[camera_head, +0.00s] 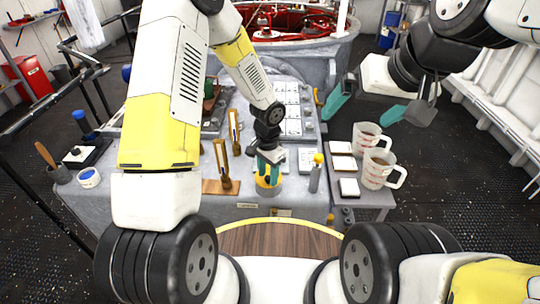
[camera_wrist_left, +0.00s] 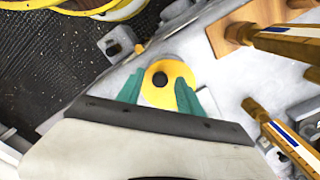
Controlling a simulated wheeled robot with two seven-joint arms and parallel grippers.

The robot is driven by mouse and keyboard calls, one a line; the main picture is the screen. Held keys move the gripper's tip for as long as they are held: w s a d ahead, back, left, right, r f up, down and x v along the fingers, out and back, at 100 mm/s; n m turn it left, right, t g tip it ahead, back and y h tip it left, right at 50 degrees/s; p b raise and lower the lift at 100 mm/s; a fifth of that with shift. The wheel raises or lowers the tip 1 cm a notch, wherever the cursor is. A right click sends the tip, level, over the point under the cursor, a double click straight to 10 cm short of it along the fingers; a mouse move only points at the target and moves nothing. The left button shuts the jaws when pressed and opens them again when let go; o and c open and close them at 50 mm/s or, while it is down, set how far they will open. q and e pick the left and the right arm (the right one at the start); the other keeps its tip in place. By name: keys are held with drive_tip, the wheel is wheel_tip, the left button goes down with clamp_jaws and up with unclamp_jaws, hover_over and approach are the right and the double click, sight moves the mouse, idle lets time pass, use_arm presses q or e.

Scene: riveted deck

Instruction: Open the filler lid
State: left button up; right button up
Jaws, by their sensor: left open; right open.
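A round yellow part with a dark centre hole (camera_wrist_left: 167,84), which looks like the filler lid, lies on the grey bench. In the head view the yellow part (camera_head: 267,187) shows below my left gripper (camera_head: 269,165). In the left wrist view my left gripper (camera_wrist_left: 160,95) is open, its teal fingertips on either side of the yellow part's near edge. I cannot tell whether they touch it.
Upright brass-coloured posts (camera_head: 221,165) on a wooden base stand left of the yellow part. A yellow-topped grey cylinder (camera_head: 316,172) stands close on its right. Measuring jugs (camera_head: 378,168) stand on a side table (camera_head: 372,196). A white-tiled panel (camera_head: 290,105) lies behind.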

use_arm(q)
drive_tip(key=shift+f, duration=0.1)
clamp_jaws()
idle(1.4)
